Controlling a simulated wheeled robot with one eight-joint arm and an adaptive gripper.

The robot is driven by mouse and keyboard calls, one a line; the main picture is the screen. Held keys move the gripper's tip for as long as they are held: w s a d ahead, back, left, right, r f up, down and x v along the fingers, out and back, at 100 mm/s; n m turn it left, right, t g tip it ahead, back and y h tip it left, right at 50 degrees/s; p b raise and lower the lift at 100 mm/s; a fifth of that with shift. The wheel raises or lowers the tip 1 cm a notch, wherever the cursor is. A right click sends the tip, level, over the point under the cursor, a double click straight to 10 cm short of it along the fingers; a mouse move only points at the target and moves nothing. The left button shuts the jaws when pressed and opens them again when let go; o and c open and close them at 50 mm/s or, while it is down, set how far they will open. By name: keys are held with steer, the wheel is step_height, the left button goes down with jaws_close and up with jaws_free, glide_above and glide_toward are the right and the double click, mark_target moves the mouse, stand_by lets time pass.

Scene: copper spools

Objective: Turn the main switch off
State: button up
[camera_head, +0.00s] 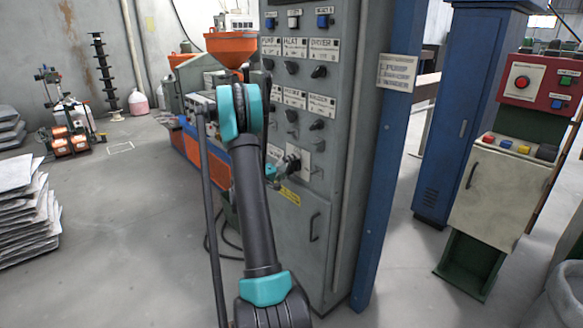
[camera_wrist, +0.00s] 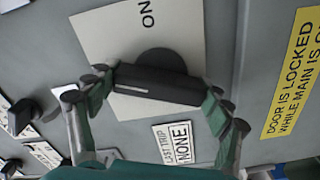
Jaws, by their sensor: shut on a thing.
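The main switch has a black bar handle (camera_wrist: 158,86) on a round black base, on a cream plate (camera_wrist: 100,38) marked ON. The handle lies nearly across the wrist view, its right end slightly lower, and does not point at the ON mark. My gripper (camera_wrist: 162,92) is shut on the handle, one finger at each end of the bar. In the head view my gripper (camera_head: 284,168) is at the switch plate (camera_head: 305,159), low on the grey cabinet (camera_head: 335,200). The handle is hard to make out there.
Rows of black knobs (camera_head: 318,71) sit above on the cabinet. A yellow door-locked label (camera_wrist: 293,72) and a small "LAST TRIP NONE" label (camera_wrist: 178,144) are near the switch. A blue post (camera_head: 382,190) edges the cabinet. A red control box (camera_head: 540,83) stands right.

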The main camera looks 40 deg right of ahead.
steer(key=n, duration=0.4)
steer(key=shift+n, duration=0.3)
stand_by(0.3)
steer(key=o, duration=1.2)
steer(key=shift+c, duration=0.2)
steer(key=a, duration=1.2)
steer(key=shift+s, duration=0.45)
